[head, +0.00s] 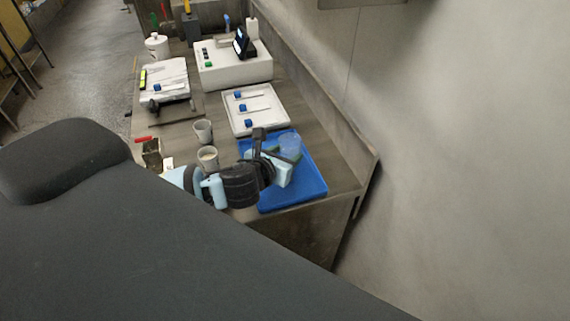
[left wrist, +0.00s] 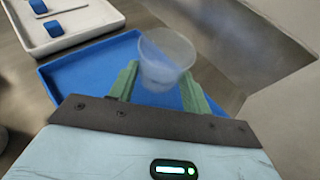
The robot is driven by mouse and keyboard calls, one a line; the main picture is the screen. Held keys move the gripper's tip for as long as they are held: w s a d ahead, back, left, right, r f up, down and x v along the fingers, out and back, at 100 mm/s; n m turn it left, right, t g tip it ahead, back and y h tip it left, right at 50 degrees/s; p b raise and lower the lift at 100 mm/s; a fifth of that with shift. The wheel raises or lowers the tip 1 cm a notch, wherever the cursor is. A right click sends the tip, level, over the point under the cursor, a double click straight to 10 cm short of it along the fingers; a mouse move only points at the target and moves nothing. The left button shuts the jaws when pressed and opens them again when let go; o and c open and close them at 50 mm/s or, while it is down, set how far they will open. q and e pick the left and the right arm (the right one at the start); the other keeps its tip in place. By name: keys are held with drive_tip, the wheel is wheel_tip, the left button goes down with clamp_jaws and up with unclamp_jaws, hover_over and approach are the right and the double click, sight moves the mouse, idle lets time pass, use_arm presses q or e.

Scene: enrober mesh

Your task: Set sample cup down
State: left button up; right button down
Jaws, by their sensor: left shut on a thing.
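A clear sample cup (head: 289,143) is over the blue tray (head: 312,184) at the near end of the bench. My left gripper (head: 286,155) is shut on this cup, coming in from the left. In the left wrist view the cup (left wrist: 166,56) stands between the two green fingers (left wrist: 158,86), roughly upright, with the blue tray (left wrist: 82,72) behind it. I cannot tell whether the cup's base touches the tray. My right gripper is not in view.
A white tray (head: 234,123) with several blue-ended tools lies behind the blue tray. Two grey cups (head: 203,131) (head: 207,152) stand left of the trays. A white device (head: 235,75) is farther back. A low wall borders the bench on the right.

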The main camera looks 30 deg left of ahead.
use_arm(q)
drive_tip(key=shift+f, duration=1.85)
drive_tip(key=shift+f, duration=0.15)
drive_tip(key=o, duration=1)
drive_tip(key=shift+r, duration=0.2)
drive_tip(key=v, duration=1.2)
drive_tip(key=shift+f, duration=0.1)
